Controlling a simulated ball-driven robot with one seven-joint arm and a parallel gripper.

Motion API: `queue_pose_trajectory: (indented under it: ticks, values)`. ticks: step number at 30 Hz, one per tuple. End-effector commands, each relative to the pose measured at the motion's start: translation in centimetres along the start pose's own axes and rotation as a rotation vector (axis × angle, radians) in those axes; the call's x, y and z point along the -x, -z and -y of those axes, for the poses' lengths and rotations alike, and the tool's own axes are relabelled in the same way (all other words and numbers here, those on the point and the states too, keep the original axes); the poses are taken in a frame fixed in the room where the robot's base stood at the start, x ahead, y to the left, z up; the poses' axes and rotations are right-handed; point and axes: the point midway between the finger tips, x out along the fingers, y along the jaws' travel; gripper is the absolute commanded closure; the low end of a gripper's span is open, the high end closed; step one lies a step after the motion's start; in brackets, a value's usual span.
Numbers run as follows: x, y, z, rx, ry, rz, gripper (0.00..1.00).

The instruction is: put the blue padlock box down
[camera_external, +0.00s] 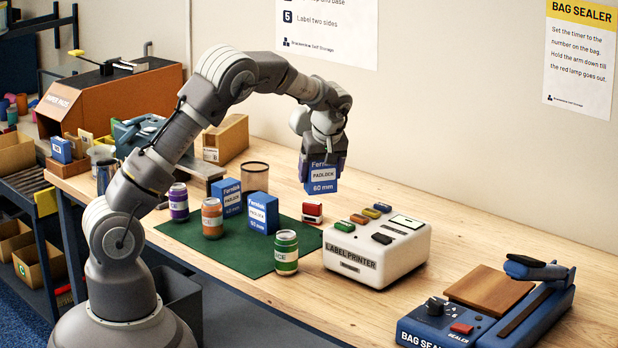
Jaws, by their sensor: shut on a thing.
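My gripper (325,160) is shut on a blue padlock box (322,180) marked "60 mm". The box hangs upright below the gripper, and its top is partly hidden by the fingers. It appears in the air above the bench, behind the label printer and to the right of the green mat (180,232). Two more blue padlock boxes stand on the mat, one marked "50 mm" (263,213) and one behind it to the left (227,197).
Purple (179,203), orange (212,218) and green (286,252) cans stand on the mat. The white label printer (375,250) and bag sealer (485,305) stand to the right. Bench (440,225) behind the printer is clear.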

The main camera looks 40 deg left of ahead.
Motion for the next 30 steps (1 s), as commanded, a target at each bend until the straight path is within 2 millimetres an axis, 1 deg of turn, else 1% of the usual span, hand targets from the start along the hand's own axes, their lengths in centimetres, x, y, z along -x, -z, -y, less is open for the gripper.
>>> queue_pose_trajectory:
  ticks: [3,6,7,13,20,24,30]
  values:
    - [-0.5,1.4,2.2,0.076,0.027,0.000,0.61]
    - [-0.9,2.2,3.7,0.126,0.045,0.001,0.61]
    - [-1.3,2.2,3.9,0.132,0.050,0.001,0.61]
    - [-4.2,0.8,3.7,0.125,0.048,0.001,0.61]
    - [-7.0,-0.3,3.6,0.125,0.046,0.000,0.61]
    - [-9.5,-1.4,3.6,0.123,0.047,0.001,0.61]
    - [-11.8,-2.3,3.6,0.124,0.047,0.001,0.61]
